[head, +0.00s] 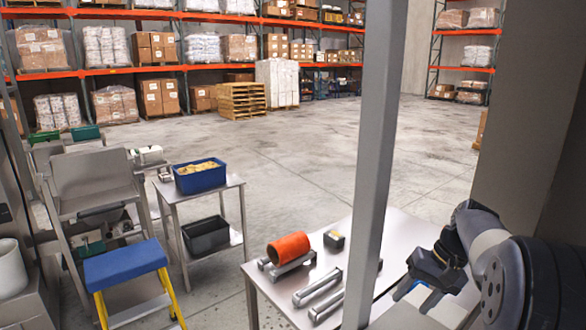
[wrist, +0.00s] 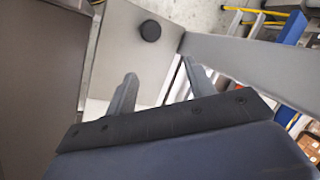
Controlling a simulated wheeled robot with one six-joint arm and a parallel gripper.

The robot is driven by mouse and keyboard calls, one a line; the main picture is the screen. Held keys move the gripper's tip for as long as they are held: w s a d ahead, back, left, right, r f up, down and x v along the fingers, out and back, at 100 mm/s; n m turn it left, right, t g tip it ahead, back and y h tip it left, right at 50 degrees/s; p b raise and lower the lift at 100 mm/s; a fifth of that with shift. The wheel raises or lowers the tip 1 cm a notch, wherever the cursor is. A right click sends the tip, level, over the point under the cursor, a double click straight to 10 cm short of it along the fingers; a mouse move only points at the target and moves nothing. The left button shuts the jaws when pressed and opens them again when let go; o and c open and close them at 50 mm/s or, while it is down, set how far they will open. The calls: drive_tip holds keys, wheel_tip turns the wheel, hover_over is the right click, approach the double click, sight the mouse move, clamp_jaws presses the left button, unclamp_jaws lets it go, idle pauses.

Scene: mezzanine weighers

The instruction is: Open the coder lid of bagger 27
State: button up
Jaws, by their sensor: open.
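My gripper (head: 414,297) is at the lower right of the head view, above the right part of a light grey table (head: 405,232). In the wrist view its two fingers stand apart with nothing between them, so my gripper (wrist: 161,75) is open and empty. Beyond the fingers in the wrist view is a flat grey panel with a round black knob (wrist: 150,31). I cannot tell whether this panel is the coder lid. No label reading bagger 27 is legible in either view.
A grey upright post (head: 372,150) stands just left of my gripper, crossing the table. The table holds an orange roll (head: 289,247) and metal bars. A blue-topped step stool (head: 125,264) and a stand with a blue bin (head: 201,178) are further left. Open floor lies behind.

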drive_tip(key=shift+w+d+r+g+y+p, duration=0.5)
drive_tip(key=shift+w+d+r+y+p, duration=0.1)
drive_tip(key=shift+w+d+r+y, duration=0.25)
drive_tip(key=shift+s+f, duration=0.1)
drive_tip(key=shift+f, duration=0.05)
